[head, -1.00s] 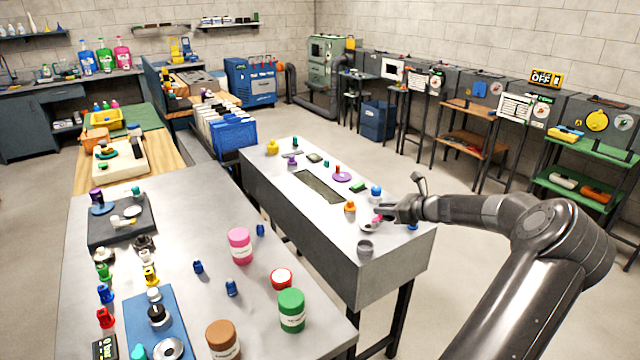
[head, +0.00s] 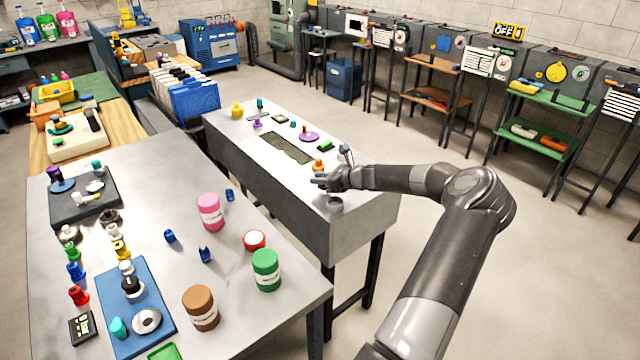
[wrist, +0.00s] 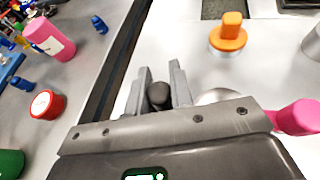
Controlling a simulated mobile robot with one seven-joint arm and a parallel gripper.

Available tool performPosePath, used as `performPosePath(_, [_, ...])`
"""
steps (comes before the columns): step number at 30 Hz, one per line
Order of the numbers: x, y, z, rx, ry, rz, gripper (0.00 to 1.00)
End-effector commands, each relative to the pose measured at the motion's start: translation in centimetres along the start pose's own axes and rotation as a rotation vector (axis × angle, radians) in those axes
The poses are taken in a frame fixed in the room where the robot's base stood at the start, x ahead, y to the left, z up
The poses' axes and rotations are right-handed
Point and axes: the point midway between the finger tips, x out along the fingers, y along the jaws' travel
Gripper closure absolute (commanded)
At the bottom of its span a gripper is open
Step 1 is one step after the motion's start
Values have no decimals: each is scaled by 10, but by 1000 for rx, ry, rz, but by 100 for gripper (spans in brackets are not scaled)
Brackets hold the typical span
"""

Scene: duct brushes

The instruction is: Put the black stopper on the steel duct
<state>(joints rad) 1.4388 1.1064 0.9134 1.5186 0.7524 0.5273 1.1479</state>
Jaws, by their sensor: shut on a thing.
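My gripper (wrist: 162,88) is shut on a small black stopper (wrist: 158,95), whose rounded dark top shows between the two fingers in the wrist view. In the head view my gripper (head: 320,183) is over the near part of the grey metal bench, and the stopper is too small to make out. In the wrist view this cylinder is not visible, probably hidden by my gripper body.
An orange stopper (wrist: 228,38) sits on a steel base just beyond my fingers. A pink knob (wrist: 297,117) and a pale round piece (wrist: 220,97) lie close on the right. Another grey cylinder (wrist: 313,42) stands at the right edge. A gap separates the left table (head: 150,200).

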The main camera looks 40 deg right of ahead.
Motion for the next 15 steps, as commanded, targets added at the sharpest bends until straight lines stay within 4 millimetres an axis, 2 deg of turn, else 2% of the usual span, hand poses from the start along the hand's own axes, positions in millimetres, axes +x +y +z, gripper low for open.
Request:
performPosePath(4, [6, 0, -16, 3, -1, 0, 100])
performPosePath(13, [7, 0, -18, 1, 0, 0, 100])
performPosePath(14, [7, 0, -18, 1, 0, 0, 79])
performPosePath(15, [7, 0, -18, 1, 0, 0, 76])
